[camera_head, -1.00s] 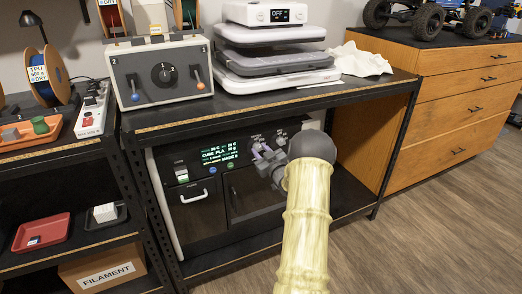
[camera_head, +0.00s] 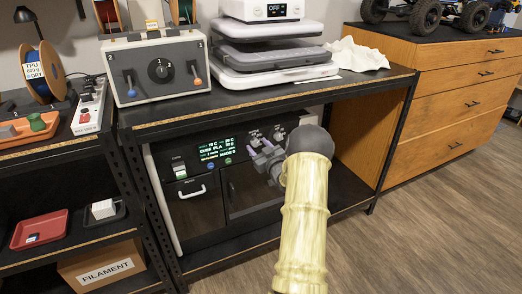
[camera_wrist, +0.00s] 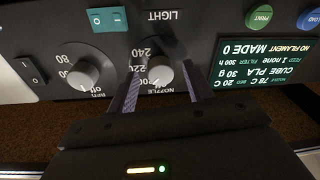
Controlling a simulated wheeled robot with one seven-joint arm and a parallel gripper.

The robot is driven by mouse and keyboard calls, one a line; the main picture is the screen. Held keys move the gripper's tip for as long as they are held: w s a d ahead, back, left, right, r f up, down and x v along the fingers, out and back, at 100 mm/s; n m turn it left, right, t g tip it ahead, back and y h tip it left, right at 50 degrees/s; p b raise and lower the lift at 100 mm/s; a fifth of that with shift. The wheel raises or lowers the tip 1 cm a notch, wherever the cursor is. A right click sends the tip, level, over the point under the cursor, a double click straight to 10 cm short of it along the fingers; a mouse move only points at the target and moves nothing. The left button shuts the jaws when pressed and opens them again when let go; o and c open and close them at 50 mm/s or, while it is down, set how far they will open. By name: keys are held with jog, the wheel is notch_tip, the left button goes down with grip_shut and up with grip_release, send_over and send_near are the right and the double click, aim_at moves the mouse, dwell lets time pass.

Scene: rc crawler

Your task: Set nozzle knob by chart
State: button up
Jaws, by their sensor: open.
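The nozzle knob (camera_wrist: 160,72) is a grey round knob on the printer's dark front panel, upside down in the wrist view. Numbers including 240 and 220 ring it, and the NOZZLE label is partly visible. My gripper (camera_wrist: 161,66) is open, with one finger on each side of this knob; I cannot tell whether either touches it. A similar knob (camera_wrist: 82,76), with 80 beside it, is to its left. In the head view my gripper (camera_head: 265,155) is at the panel below the knobs, and my arm covers part of the printer's right side.
The printer display (camera_wrist: 264,68) shows CUBE PLA, NO FILAMENT and MADE 0. Green PRINT (camera_wrist: 259,17) and blue LOAD (camera_wrist: 309,18) buttons and a teal LIGHT switch (camera_wrist: 108,19) are nearby. The shelf top (camera_head: 280,98) overhangs the printer. A control box (camera_head: 157,70) stands above.

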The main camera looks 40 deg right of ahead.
jog(key=s+a+f+p, duration=0.1)
jog(key=s+a+p, duration=0.1)
jog(key=s, duration=1.5)
jog(key=shift+a, duration=0.55)
jog(key=shift+s, duration=0.1)
jog(key=w+a+r+g+y, duration=0.1)
jog(key=w+a+g, duration=0.25)
jog(key=a, duration=0.55)
jog(key=w+a+r+g, duration=0.1)
jog(key=w+a+g, duration=0.1)
jog(key=a+g, duration=0.45)
jog(key=s+a+r+g+y, duration=0.2)
jog(key=s+a+g, duration=0.4)
jog(key=s+a, duration=1.35)
notch_tip(320, 180, up, 31)
jog(key=w+a+p, duration=0.1)
jog(key=w+p, duration=0.1)
jog(key=p, duration=2.9)
jog(key=shift+a, duration=0.15)
